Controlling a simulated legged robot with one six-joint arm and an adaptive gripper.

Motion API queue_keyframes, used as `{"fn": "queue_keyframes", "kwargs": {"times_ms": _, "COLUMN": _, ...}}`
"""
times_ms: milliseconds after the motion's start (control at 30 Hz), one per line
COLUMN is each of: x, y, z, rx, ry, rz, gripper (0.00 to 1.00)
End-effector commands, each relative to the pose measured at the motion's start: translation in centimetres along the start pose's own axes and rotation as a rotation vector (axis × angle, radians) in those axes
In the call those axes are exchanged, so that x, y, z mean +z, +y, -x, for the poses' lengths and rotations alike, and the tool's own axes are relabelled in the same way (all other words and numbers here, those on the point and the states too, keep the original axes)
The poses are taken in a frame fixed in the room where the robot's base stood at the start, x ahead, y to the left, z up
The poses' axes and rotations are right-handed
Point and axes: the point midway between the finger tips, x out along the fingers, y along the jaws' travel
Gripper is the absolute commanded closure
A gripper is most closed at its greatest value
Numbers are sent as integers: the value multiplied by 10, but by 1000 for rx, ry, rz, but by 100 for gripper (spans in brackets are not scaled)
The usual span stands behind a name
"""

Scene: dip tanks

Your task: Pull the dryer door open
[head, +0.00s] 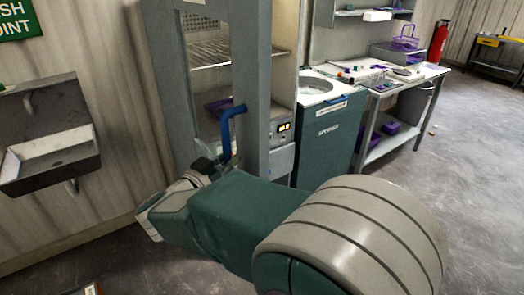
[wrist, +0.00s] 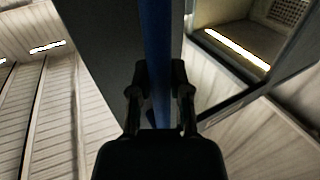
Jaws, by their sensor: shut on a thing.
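The dryer is a tall grey cabinet (head: 155,75) with a glazed, grey-framed door (head: 257,60). Wire shelves and a purple basket show behind the door's frame. A blue bar handle (head: 226,138) stands upright on the door's right stile. My gripper (wrist: 158,92) is shut on the blue handle, which also runs between the fingers in the wrist view (wrist: 157,35). In the head view my arm and wrist hide the fingers and the handle's lower end.
A dryer control box with a lit display (head: 284,128) is right of the door. A dark green tank unit (head: 328,140) and a metal bench (head: 405,82) stand further right. A sink (head: 50,150) hangs on the left wall. Floor at the right is clear.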

Motion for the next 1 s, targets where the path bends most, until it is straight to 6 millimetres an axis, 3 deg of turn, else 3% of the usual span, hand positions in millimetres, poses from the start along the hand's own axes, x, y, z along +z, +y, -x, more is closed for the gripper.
{"fn": "queue_keyframes", "kwargs": {"times_ms": 200, "x": 1, "y": -39, "z": 46, "rx": 85, "ry": -1, "rz": 0, "gripper": 100}}
{"fn": "queue_keyframes", "kwargs": {"times_ms": 400, "x": 1, "y": -65, "z": 75, "rx": 105, "ry": -1, "rz": 0, "gripper": 100}}
{"fn": "queue_keyframes", "kwargs": {"times_ms": 700, "x": 0, "y": -88, "z": 97, "rx": 105, "ry": 0, "rz": -2, "gripper": 100}}
{"fn": "queue_keyframes", "kwargs": {"times_ms": 1000, "x": 0, "y": -93, "z": 102, "rx": 105, "ry": -1, "rz": -2, "gripper": 100}}
